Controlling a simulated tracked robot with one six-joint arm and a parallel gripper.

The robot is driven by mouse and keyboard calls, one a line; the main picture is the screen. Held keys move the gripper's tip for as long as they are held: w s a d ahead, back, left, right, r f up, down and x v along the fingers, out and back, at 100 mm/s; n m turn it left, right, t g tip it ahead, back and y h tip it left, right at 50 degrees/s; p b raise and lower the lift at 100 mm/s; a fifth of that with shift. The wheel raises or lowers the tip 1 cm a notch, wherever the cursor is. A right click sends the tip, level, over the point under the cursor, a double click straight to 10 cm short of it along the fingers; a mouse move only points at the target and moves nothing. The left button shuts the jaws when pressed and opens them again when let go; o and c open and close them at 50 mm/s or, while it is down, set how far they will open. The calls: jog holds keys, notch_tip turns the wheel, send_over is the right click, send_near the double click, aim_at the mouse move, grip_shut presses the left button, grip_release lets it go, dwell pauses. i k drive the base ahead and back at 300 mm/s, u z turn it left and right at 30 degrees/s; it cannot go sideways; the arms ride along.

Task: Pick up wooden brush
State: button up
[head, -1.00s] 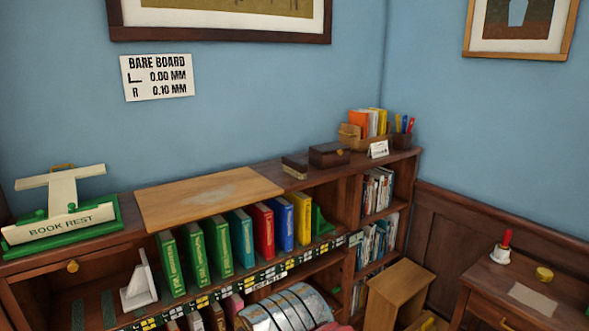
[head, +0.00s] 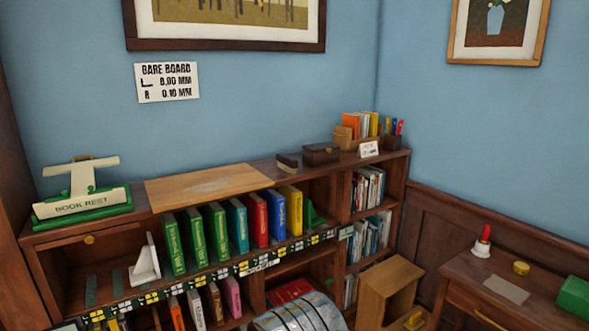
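A small dark brown block with a paler lower part (head: 287,162) lies on top of the bookcase (head: 120,227), right of the flat wooden board (head: 207,186). It looks like the wooden brush, but it is too small to be sure. A dark brown box (head: 321,154) sits just to its right. My gripper is not in view.
A green and white book rest (head: 82,203) stands on the bookcase's left end. A book holder (head: 350,131) and a white card (head: 368,149) stand at the right end. A wooden step stool (head: 386,290) and a desk (head: 455,270) stand at lower right.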

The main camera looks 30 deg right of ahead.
aim_at(290, 164)
jog(key=u, duration=0.05)
jog(key=k, duration=0.5)
jog(key=z, duration=1.2)
jog(key=i, duration=2.35)
jog(key=u, duration=0.25)
